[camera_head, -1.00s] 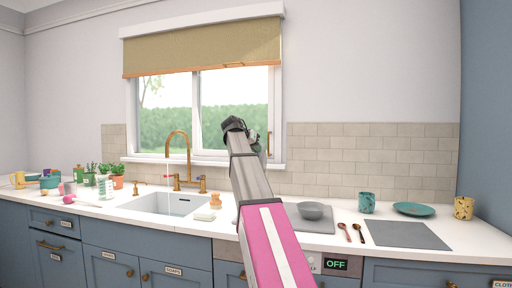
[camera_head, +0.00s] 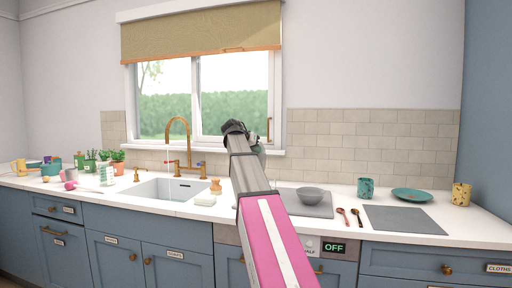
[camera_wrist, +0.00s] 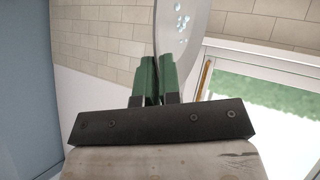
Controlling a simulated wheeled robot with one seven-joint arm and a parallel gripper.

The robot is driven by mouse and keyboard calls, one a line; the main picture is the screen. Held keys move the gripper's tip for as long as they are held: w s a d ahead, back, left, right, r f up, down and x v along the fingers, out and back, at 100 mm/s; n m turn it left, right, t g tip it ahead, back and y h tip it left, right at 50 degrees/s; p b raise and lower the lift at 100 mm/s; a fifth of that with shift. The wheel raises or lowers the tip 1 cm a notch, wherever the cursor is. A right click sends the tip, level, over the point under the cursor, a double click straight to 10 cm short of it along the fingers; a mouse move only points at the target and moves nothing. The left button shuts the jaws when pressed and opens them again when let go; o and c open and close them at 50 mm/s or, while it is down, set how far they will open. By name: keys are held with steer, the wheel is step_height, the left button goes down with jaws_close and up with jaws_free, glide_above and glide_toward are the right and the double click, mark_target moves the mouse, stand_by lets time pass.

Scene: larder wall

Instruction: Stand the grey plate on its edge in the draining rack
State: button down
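My gripper (camera_wrist: 157,82) has green fingers in the wrist view. They are closed together, with a thin gap between them. The grey plate (camera_wrist: 180,28) rises from that gap, standing steeply with pale blue-white spots on its face. In the head view my gripper (camera_head: 256,140) is at the end of my raised arm, in front of the window's lower right. My arm largely hides the plate there. I cannot make out the draining rack in either view; my arm covers part of the counter.
A grey bowl (camera_head: 310,196) stands on a grey panel right of my arm. The sink (camera_head: 165,189) and brass tap (camera_head: 178,130) are left.

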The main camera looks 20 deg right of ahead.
steer(key=shift+s+a+f, duration=0.1)
steer(key=shift+s+f, duration=0.1)
steer(key=shift+f, duration=0.85)
steer(key=shift+w+f, duration=0.15)
steer(key=shift+f, duration=1)
steer(key=shift+w+f, duration=0.15)
steer(key=shift+f, duration=1)
steer(key=c, duration=1.2)
jaws_free()
step_height(320, 180, up, 10)
